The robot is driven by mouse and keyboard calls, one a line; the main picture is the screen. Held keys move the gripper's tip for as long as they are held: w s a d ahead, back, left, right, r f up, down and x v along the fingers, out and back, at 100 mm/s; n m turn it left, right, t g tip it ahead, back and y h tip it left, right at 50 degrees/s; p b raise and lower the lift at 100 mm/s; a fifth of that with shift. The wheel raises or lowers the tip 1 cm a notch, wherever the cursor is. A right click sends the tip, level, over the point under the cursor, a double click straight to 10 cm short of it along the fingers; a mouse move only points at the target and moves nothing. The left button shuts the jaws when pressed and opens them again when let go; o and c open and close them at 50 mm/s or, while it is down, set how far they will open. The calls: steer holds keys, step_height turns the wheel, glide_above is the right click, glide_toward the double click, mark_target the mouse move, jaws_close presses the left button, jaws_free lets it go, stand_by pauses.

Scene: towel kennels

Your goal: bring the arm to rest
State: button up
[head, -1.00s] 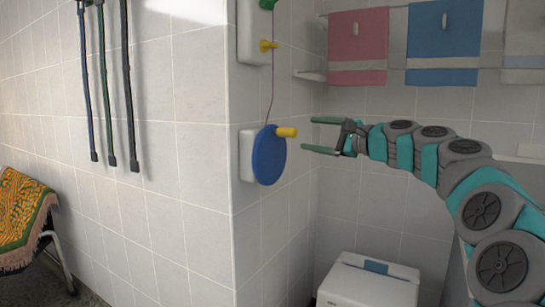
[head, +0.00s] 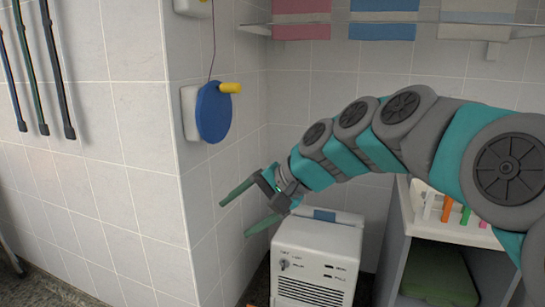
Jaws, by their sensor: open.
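My gripper (head: 241,213) is open and empty, with its green fingers apart and pointing down to the left. It hangs in front of the tiled wall, above and left of a white box-shaped appliance. My teal and grey arm reaches in from the right side of the head view. The blue disc (head: 213,113) with its yellow handle (head: 229,88) is on the wall corner, up and left of the gripper and apart from it.
The white appliance (head: 312,262) stands below the gripper. Dark straps (head: 57,85) hang on the left wall.

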steer(key=s+d+f+n+g+h, duration=0.1)
steer(key=s+d+f+h, duration=0.2)
steer(key=s+d+f, duration=0.4)
steer(key=s+d+f+n+g+h, duration=0.2)
steer(key=s+d+f, duration=0.5)
steer(key=s, duration=0.5)
steer(key=s+d+f+n+g+h, duration=0.1)
steer(key=s+d+f+g+h, duration=0.1)
steer(key=s+d+f, duration=0.5)
steer(key=s+h, duration=0.1)
steer(key=s, duration=0.2)
steer(key=shift+s+f+h, duration=0.2)
steer(key=shift+f+h, duration=0.05)
steer(key=shift+h, duration=0.15)
